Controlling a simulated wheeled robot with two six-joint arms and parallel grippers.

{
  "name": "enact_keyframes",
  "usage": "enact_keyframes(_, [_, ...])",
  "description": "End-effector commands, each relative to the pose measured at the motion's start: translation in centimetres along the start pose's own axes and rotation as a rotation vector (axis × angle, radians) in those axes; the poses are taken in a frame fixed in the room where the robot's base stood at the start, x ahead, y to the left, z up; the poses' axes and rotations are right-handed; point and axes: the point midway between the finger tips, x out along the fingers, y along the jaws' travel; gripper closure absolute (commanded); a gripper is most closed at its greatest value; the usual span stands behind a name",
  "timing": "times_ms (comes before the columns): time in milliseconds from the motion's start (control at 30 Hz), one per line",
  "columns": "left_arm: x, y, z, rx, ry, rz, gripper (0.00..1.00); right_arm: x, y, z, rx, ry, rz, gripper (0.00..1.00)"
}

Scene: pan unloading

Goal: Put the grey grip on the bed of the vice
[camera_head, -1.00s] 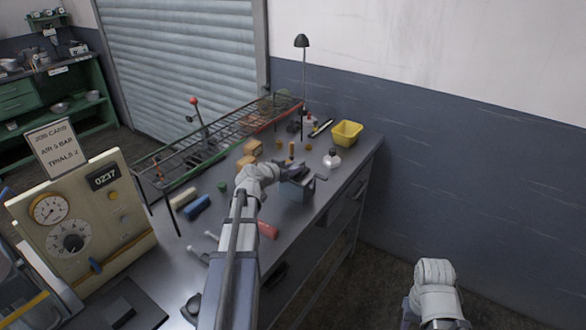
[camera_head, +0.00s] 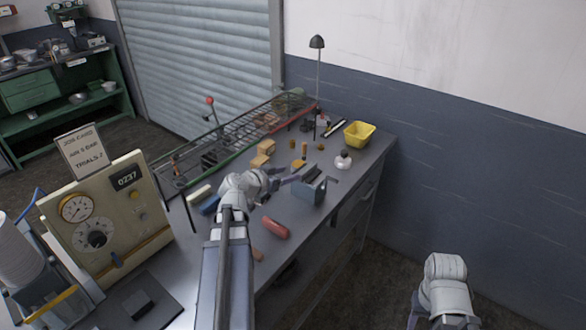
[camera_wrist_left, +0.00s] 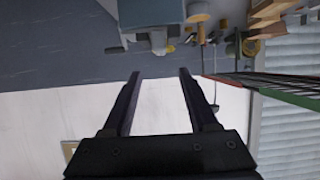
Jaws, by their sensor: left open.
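The blue-grey vice (camera_head: 311,192) stands near the bench's front edge in the head view, and a grey block at the top of the left wrist view is probably part of it. A darker grey piece shows at the vice's top; I cannot tell whether it is the grey grip or part of the vice. I cannot pick out the grip elsewhere for sure. My left gripper (camera_head: 280,178) is just left of the vice. In the left wrist view, its jaws (camera_wrist_left: 160,75) are open and empty. Of my right arm, only white links show at lower right.
A red cylinder (camera_head: 275,228) lies in front of the vice. A blue block (camera_head: 208,205), wooden blocks (camera_head: 262,156), a white-topped flask (camera_head: 343,160) and a yellow bin (camera_head: 359,134) are on the bench. A wire rack (camera_head: 235,140) runs along the back.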

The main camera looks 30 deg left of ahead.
Motion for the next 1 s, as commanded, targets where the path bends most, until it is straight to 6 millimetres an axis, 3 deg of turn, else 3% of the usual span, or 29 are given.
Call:
enact_keyframes(400, [-0.6, 0.0, 0.0, 0.000, 0.000, 0.001, 0.41, -0.2, 0.0, 0.0, 0.000, 0.000, 0.000, 0.50])
enact_keyframes(467, [-0.5, 0.5, 0.1, 0.000, -0.006, 0.009, 0.41, -0.2, 0.0, 0.0, 0.000, 0.000, 0.000, 0.50])
enact_keyframes(533, [0.2, 2.2, 0.4, 0.001, -0.032, 0.043, 0.41, -0.2, 0.0, 0.0, 0.000, 0.000, 0.000, 0.50])
enact_keyframes(667, [2.3, 9.3, 2.0, 0.003, -0.159, 0.177, 0.41, -0.2, 0.0, 0.0, 0.000, 0.000, 0.000, 0.50])
enact_keyframes(767, [3.2, 16.6, 4.4, 0.012, -0.318, 0.291, 0.41, -0.2, 0.0, 0.0, 0.000, 0.000, 0.000, 0.50])
enact_keyframes(900, [2.6, 25.1, 8.3, 0.041, -0.565, 0.384, 0.41, -0.2, 0.0, 0.0, 0.000, 0.000, 0.000, 0.50])
enact_keyframes(1000, [1.1, 30.0, 11.0, 0.078, -0.741, 0.398, 0.41, -0.2, 0.0, 0.0, 0.000, 0.000, 0.000, 0.50])
